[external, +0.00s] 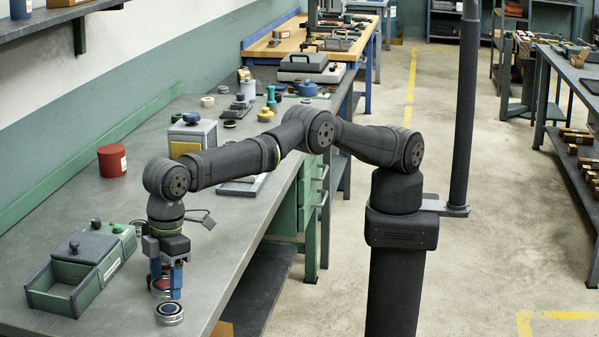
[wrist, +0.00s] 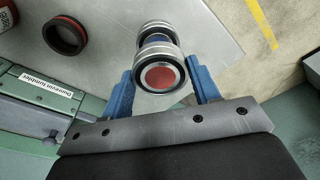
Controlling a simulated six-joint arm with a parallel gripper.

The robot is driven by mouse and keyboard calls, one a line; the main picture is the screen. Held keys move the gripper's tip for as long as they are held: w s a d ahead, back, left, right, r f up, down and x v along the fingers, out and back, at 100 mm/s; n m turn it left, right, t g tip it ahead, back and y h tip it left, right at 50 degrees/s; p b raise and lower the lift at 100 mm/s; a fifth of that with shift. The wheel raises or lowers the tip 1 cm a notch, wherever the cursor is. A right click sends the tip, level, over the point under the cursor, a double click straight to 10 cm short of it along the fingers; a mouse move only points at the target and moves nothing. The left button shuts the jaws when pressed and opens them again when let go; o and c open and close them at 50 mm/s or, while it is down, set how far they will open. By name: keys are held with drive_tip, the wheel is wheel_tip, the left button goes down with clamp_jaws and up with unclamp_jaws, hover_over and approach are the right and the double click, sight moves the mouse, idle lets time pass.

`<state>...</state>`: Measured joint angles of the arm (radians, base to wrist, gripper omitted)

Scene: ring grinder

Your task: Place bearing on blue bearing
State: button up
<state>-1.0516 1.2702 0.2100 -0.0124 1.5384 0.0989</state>
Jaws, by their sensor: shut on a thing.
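My gripper (external: 166,285) points down over the bench with its blue fingers on either side of a bearing. In the wrist view, my gripper (wrist: 162,88) is shut on this silver bearing with a red face (wrist: 160,78). A red and silver part of it shows low between the fingers in the external view. The blue bearing (external: 170,312), a silver and dark round piece with a blue ring, stands on the bench just in front of my gripper. In the wrist view, a silver piece with dark blue (wrist: 155,38) shows directly beyond the held bearing; their gap cannot be judged.
A green-grey box (external: 75,270) with an open drawer stands left of my gripper. A red can (external: 112,161) and a white box (external: 193,137) stand farther back. The bench edge is close on the right.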

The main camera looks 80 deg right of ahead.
sight(168, 282)
drive_tip(key=shift+f, duration=1.75)
drive_tip(key=shift+f, duration=0.15)
drive_tip(key=o, duration=1.1)
drive_tip(key=shift+o, duration=0.2)
drive_tip(key=r, duration=0.8)
drive_tip(key=d+r, duration=0.1)
drive_tip(key=r, duration=0.3)
drive_tip(key=shift+s+d+r, duration=0.1)
drive_tip(key=shift+s, duration=0.3)
